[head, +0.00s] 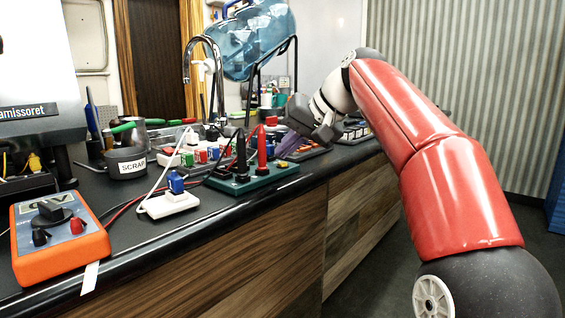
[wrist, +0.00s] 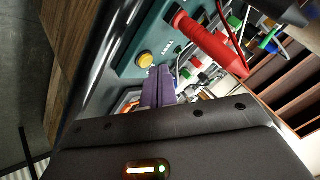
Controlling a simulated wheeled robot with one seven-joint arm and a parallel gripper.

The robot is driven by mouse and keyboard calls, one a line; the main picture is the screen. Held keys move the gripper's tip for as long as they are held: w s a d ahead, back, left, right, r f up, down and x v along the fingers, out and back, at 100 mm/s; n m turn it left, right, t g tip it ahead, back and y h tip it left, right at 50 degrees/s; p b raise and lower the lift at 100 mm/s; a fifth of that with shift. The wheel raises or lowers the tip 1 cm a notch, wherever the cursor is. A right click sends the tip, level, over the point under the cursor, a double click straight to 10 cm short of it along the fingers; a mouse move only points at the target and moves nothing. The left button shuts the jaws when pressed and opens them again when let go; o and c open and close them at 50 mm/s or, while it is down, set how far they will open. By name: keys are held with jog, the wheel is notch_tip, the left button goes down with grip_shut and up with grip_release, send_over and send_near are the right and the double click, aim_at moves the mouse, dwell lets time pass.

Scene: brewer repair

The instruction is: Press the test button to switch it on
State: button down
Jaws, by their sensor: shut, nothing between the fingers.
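In the wrist view a round yellow button (wrist: 144,60) sits on a dark teal panel (wrist: 128,66); I take it to be the test button. My gripper (wrist: 160,72) has purple fingers, shut together and empty, with their tips just beside the button in the picture. I cannot tell whether they touch it. In the head view the green board (head: 238,184) lies near the counter's front edge, with a red probe and a black probe standing in it. There my gripper (head: 283,153) is angled down at the board's right end. The button is too small to make out clearly there.
A red probe (wrist: 212,45) leans close beside the button. A white block with a blue plug (head: 168,204), an orange meter (head: 62,245) and a scrap cup (head: 127,162) stand to the left. Cables cross the counter. Several coloured parts lie behind the board.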

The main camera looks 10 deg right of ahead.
jog(key=shift+f, duration=0.1)
dwell(0.5)
jog(key=shift+f+b, duration=0.4)
jog(key=shift+b, duration=0.05)
jog(key=shift+r+p, duration=0.5)
jog(key=shift+p, duration=0.05)
notch_tip(320, 180, up, 3)
jog(key=p, duration=0.3)
jog(key=shift+r, duration=0.15)
notch_tip(320, 180, up, 3)
jog(key=shift+f+p, duration=0.15)
jog(key=shift+p, duration=0.4)
